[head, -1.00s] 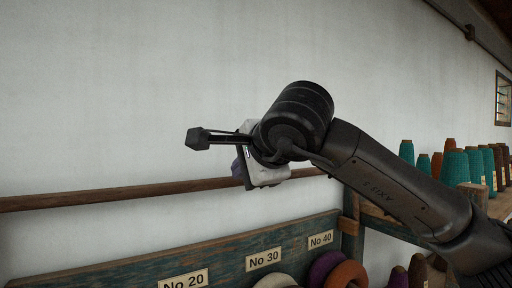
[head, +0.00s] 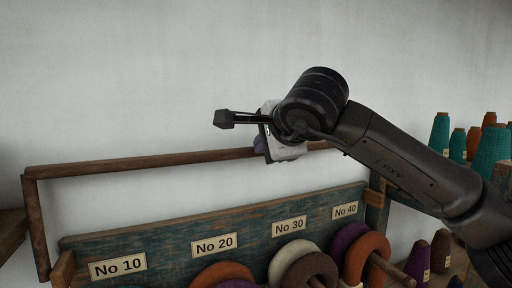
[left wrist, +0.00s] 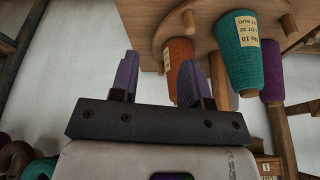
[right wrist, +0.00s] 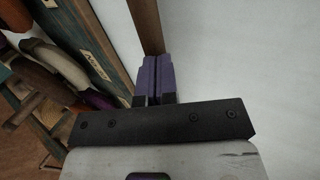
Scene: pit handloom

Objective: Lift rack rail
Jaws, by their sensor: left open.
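The rack rail (head: 150,160) is a thin brown wooden bar in front of the white wall, above the labelled rack. Its left end joins a post going down. My right gripper (head: 262,145) is at the rail's right part, mostly hidden by its own wrist. In the right wrist view its purple fingers (right wrist: 158,75) are close together, with the rail (right wrist: 146,25) running into them; the contact itself is hidden. My left gripper (left wrist: 163,75) is open and empty in the left wrist view, and out of the head view.
The rack board (head: 170,240) carries number labels, with coloured yarn rings (head: 296,258) on pegs below. Teal cones (head: 440,133) stand at the right. In the left wrist view, a teal cone (left wrist: 240,50) hangs in view beyond the open fingers.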

